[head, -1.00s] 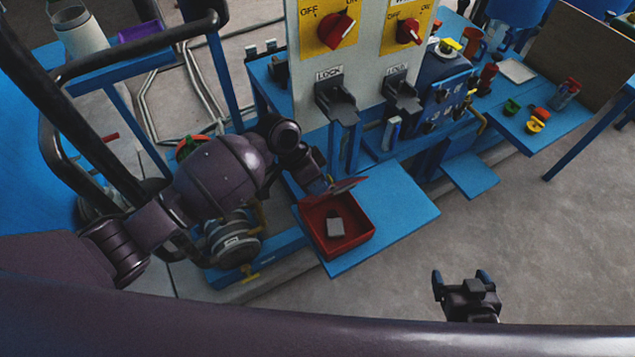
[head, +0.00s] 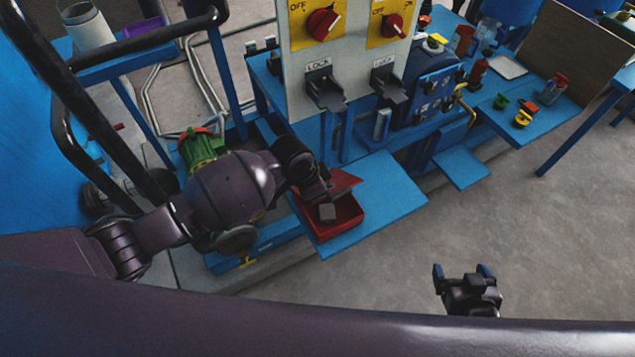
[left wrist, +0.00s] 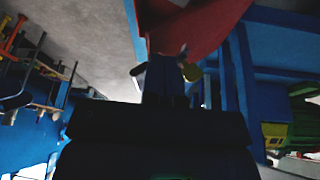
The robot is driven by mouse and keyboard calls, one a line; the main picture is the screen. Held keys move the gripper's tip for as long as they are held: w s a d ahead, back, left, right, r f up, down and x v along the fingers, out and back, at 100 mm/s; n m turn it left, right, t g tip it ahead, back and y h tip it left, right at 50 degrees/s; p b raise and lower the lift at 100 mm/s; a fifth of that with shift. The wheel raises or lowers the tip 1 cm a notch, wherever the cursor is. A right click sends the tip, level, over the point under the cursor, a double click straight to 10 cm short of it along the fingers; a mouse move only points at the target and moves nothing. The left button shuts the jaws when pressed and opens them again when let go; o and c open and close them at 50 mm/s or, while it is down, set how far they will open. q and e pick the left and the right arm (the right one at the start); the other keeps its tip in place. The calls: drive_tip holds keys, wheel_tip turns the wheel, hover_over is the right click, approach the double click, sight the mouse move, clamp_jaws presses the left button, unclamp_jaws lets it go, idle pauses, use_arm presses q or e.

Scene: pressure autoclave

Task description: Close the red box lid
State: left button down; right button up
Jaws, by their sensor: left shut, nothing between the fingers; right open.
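The red box (head: 335,228) sits on a blue shelf in the head view, with a grey block (head: 327,212) inside it. Its red lid (head: 344,181) is raised, tilted up at the back edge, so the box is open. My left gripper (head: 328,188) is at the left side of the lid, partly hidden by its own wrist; it is shut with nothing in it. I cannot tell whether it touches the lid. In the left wrist view, red box parts (left wrist: 195,25) show just beyond the fingers. My right gripper (head: 465,275) is open and empty above the floor.
A panel with red switches (head: 322,24) and black lock handles (head: 325,88) stands behind the box. Blue shelf (head: 395,195) is bare to the right of the box. A blue table (head: 545,125) with small items is at the right. The floor around my right gripper is clear.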

use_arm(q)
drive_tip(key=s+d+f+t+y, duration=0.1)
drive_tip(key=s+f, duration=0.4)
drive_tip(key=f, duration=0.5)
drive_tip(key=shift+d+f+t+y+p, duration=0.35)
drive_tip(key=shift+d+t, duration=0.55)
drive_tip(key=shift+d, duration=0.3)
use_arm(e)
drive_tip(key=shift+d+r, duration=0.15)
drive_tip(key=shift+r, duration=0.65)
use_arm(q)
drive_tip(key=shift+r, duration=0.1)
use_arm(e)
drive_tip(key=shift+s, duration=0.2)
use_arm(q)
drive_tip(key=shift+s+r, duration=0.1)
drive_tip(key=shift+r, duration=0.15)
drive_tip(key=p+v, duration=0.2)
drive_tip(key=v, duration=0.8)
use_arm(e)
wheel_tip(320, 180, up, 2)
drive_tip(key=shift+w+r, duration=0.1)
drive_tip(key=shift+w, duration=0.05)
